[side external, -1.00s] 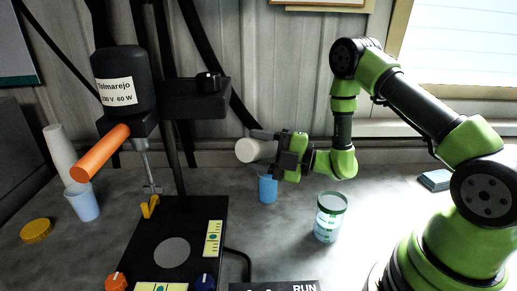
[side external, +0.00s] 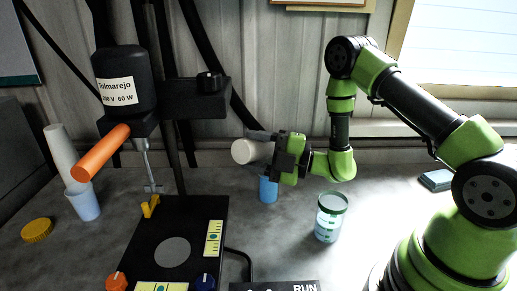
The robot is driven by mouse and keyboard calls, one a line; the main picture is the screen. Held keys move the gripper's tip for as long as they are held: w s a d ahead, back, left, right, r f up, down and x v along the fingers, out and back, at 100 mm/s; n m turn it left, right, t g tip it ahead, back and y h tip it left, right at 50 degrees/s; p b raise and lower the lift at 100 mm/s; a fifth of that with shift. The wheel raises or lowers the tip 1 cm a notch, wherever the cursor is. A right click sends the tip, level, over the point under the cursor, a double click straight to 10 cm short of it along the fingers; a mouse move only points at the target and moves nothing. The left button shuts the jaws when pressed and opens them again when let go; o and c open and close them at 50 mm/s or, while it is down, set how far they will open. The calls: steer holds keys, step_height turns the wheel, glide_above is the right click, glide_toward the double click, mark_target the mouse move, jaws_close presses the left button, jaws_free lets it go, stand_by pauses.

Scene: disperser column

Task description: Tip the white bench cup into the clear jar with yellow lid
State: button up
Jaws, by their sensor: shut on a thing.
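My gripper (side external: 272,147) is shut on a white cup (side external: 244,151), which lies on its side in the jaws, its round end facing left. It is held in the air above and slightly left of a small blue cup (side external: 268,190) on the bench. A yellow lid (side external: 37,230) lies flat on the bench at far left. A pale translucent vessel (side external: 83,205) stands near it; I cannot tell if this is the clear jar. A clear jar with a green rim (side external: 329,222) stands right of and below my gripper, with bluish contents or markings.
A black stirrer motor (side external: 124,78) with an orange handle (side external: 100,153) hangs over a black base plate (side external: 172,228) left of my gripper. A tall white tapered object (side external: 60,150) leans behind the pale vessel.

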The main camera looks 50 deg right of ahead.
steer(key=shift+s+a+r, duration=0.1)
steer(key=shift+a+r, duration=0.1)
steer(key=shift+a, duration=0.75)
steer(key=shift+s+a+r, duration=0.1)
steer(key=shift+a+r, duration=0.05)
steer(key=shift+a, duration=0.8)
steer(key=r+n+g+y, duration=0.1)
steer(key=n+g, duration=0.2)
steer(key=n, duration=0.6)
steer(key=a+r+n+g, duration=0.1)
steer(key=n+g, duration=0.3)
steer(key=n, duration=0.6)
steer(key=a+r+n+g+y, duration=0.1)
steer(key=n+g, duration=0.3)
steer(key=n, duration=0.5)
steer(key=shift+w+a+r+y, duration=0.1)
steer(key=shift+r+y, duration=0.2)
steer(key=shift+r, duration=0.25)
